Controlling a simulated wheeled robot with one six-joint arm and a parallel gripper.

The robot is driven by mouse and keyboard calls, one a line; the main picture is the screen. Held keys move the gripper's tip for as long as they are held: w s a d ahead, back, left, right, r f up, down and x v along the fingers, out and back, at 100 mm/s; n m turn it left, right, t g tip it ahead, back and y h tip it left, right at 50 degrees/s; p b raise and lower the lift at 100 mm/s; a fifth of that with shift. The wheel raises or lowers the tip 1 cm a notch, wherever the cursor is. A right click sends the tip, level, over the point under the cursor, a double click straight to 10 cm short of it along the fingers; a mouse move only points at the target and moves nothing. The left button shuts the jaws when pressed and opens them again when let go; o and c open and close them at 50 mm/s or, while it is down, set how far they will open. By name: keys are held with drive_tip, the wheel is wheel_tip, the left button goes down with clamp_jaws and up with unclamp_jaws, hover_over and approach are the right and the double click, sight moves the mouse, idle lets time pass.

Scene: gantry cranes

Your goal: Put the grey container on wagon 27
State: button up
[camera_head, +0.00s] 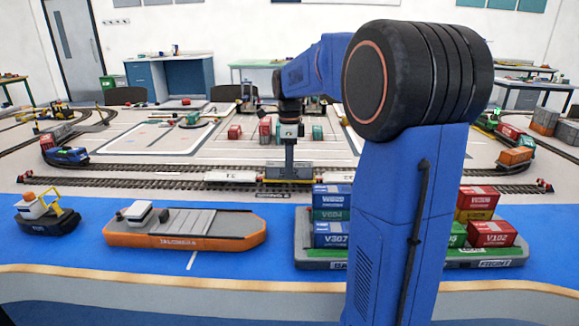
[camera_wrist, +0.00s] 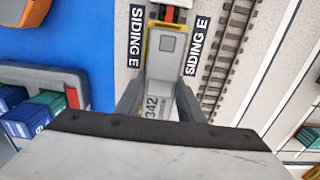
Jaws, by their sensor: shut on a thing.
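My gripper (camera_wrist: 158,98) is shut on a grey container (camera_wrist: 160,92) marked with what looks like "342". The gripper's fingers stand at both sides of it, and its near end is hidden behind the gripper body. A yellow-edged wagon part (camera_wrist: 150,52) shows at the container's far end in the wrist view. In the head view my gripper (camera_head: 289,165) is low over the near tracks, above a yellow wagon part (camera_head: 290,180). I cannot tell whether the container rests on the wagon or hangs just above it. No wagon number 27 is readable.
Wrist view shows "SIDING E" signs (camera_wrist: 195,47) on both sides, and a track (camera_wrist: 226,50) at right. An orange barge (camera_head: 185,240) and a container-laden ship (camera_head: 312,250) lie on the blue area in front.

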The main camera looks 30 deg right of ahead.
drive_tip(key=o, duration=1.1)
wheel_tip(320, 180, up, 12)
drive_tip(key=shift+r, duration=0.1)
drive_tip(key=shift+s, duration=0.1)
